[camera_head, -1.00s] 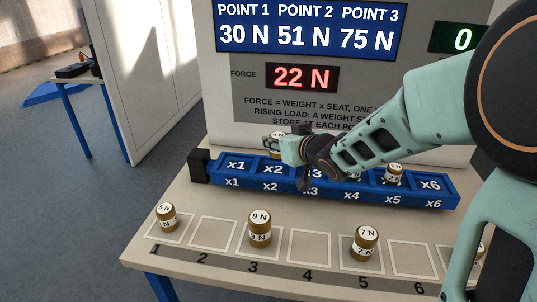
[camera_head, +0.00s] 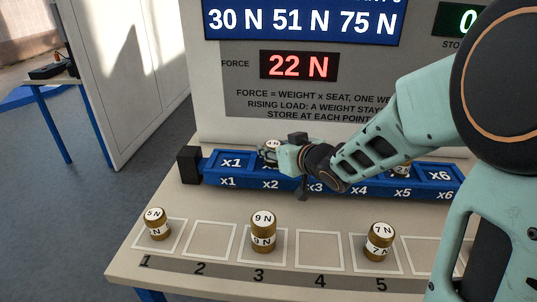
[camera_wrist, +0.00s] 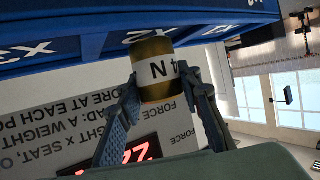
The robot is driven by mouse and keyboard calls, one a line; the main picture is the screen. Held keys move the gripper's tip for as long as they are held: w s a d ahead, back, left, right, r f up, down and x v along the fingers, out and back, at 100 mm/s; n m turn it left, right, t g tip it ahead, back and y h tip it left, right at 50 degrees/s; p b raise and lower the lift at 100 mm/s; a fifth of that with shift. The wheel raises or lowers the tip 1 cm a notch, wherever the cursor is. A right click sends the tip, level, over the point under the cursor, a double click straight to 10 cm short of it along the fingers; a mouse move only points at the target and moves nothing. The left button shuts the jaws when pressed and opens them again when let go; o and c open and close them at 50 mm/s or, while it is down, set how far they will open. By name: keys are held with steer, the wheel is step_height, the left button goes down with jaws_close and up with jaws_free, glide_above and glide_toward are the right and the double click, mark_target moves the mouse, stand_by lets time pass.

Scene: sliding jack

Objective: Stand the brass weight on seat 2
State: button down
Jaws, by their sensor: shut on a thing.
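My gripper (camera_head: 274,153) is shut on a brass weight (camera_head: 272,145), in the head view behind the x2 part of the blue rail (camera_head: 228,182). In the wrist view the brass weight (camera_wrist: 155,68) shows a white 4 N band between the two fingers (camera_wrist: 160,100), close to the blue rail (camera_wrist: 95,42). I cannot tell whether its base touches the rail. The top of seat x2 is mostly hidden by my gripper in the head view.
Brass weights stand on the table squares: 5 N (camera_head: 157,224) on 1, 9 N (camera_head: 263,232) on 3, 7 N (camera_head: 379,242) on 5. Squares 2 and 4 are empty. The red force display (camera_head: 299,66) reads 22 N.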

steer(key=shift+f, duration=0.2)
steer(key=shift+f, duration=0.15)
steer(key=c, duration=1.4)
jaws_free()
steer(key=shift+r, duration=0.25)
steer(key=p+v, duration=0.4)
steer(key=v, duration=0.8)
steer(key=shift+f, duration=0.15)
